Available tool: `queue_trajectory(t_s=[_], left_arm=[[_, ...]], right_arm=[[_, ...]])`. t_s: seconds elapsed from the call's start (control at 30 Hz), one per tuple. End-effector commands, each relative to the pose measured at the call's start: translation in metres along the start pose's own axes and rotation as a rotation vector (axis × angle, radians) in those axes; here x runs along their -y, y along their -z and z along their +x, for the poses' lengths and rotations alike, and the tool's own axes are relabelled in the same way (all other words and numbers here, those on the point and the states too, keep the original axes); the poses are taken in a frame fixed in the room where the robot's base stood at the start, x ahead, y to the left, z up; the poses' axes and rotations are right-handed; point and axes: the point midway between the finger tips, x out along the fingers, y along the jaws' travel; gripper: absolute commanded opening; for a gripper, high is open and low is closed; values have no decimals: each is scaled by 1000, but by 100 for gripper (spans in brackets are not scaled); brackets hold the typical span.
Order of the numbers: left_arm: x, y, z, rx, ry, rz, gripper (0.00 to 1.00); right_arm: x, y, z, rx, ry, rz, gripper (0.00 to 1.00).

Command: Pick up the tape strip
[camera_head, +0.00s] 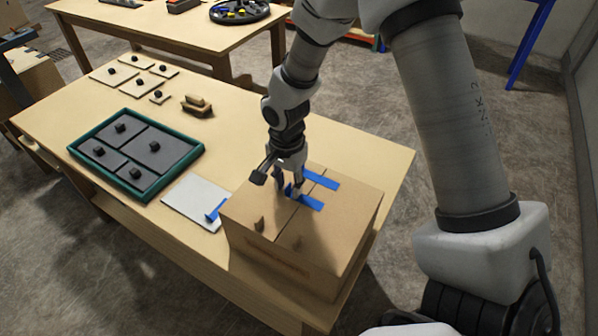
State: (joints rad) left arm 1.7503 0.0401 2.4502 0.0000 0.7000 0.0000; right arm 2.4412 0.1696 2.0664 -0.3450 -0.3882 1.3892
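A cardboard box (337,225) stands at the near right end of the wooden table. Two blue tape strips lie across its top seam: a far strip (325,181) and a near strip (311,204). Another blue strip (215,211) is at the right edge of a white sheet (193,197) left of the box. My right gripper (287,189) points down at the box top, beside the left ends of the strips. A bit of blue shows at its fingertips; I cannot tell whether they grip it. My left gripper is not in view.
A green-rimmed tray (171,186) with dark knobbed panels lies on the left of the table (351,149). Behind it are several pale knobbed plates (110,74) and a small wooden block (197,105). A second table (180,30) stands behind.

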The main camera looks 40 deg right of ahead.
Motion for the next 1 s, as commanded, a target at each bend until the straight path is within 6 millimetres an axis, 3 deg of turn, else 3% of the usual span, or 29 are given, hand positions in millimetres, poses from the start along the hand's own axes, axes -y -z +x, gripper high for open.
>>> queue_trajectory(t_s=[0.1, 0.2, 0.23, 0.73, 1.0], left_arm=[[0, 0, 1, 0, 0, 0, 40], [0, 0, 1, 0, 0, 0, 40], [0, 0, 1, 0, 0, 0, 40], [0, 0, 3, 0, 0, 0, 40], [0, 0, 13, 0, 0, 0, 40]], right_arm=[[0, 0, 0, 0, 1, 0, 35], [0, 0, 0, 0, 1, 0, 5], [0, 0, 0, 0, 1, 0, 0], [1, 0, -5, -1, 3, 1, 0], [2, 1, -35, -3, 6, 1, 0]])
